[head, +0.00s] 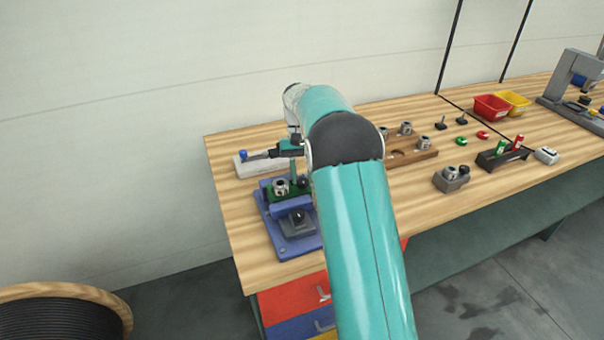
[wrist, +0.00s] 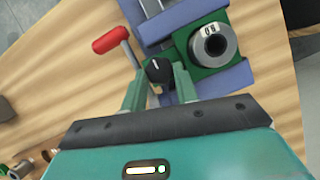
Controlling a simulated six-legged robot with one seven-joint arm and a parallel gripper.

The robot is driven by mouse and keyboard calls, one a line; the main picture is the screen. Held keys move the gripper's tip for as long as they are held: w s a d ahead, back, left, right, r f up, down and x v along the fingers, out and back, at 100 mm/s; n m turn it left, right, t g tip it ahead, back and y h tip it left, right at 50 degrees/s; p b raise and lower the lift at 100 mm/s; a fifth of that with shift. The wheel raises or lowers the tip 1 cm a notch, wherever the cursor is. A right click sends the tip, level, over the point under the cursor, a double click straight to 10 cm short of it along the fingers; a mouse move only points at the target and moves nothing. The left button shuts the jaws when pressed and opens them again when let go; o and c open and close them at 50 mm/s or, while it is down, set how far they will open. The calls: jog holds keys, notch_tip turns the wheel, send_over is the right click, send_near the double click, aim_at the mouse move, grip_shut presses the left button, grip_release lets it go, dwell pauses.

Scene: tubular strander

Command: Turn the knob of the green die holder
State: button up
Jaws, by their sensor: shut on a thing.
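The green die holder (wrist: 203,72) sits in a blue fixture, with a grey ring-shaped die (wrist: 213,45) on it. In the head view the holder (head: 270,194) is at the left end of the bench, partly behind my arm. Its black knob (wrist: 158,71) has a white pointer line. My gripper (wrist: 159,77) points at the holder, with one green finger on each side of the knob, shut on it. In the head view my gripper (head: 293,168) is above the holder, and the fingertips' contact with the knob is hard to make out there.
A lever with a red handle (wrist: 110,40) rises close to my finger on the left in the wrist view. The blue fixture (head: 295,244) stands near the bench's left edge. A pale block (head: 247,169) lies behind it. A wooden die rack (head: 415,155) is right of my arm.

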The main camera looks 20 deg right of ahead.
jog(key=o, duration=1)
jog(key=shift+a, duration=0.15)
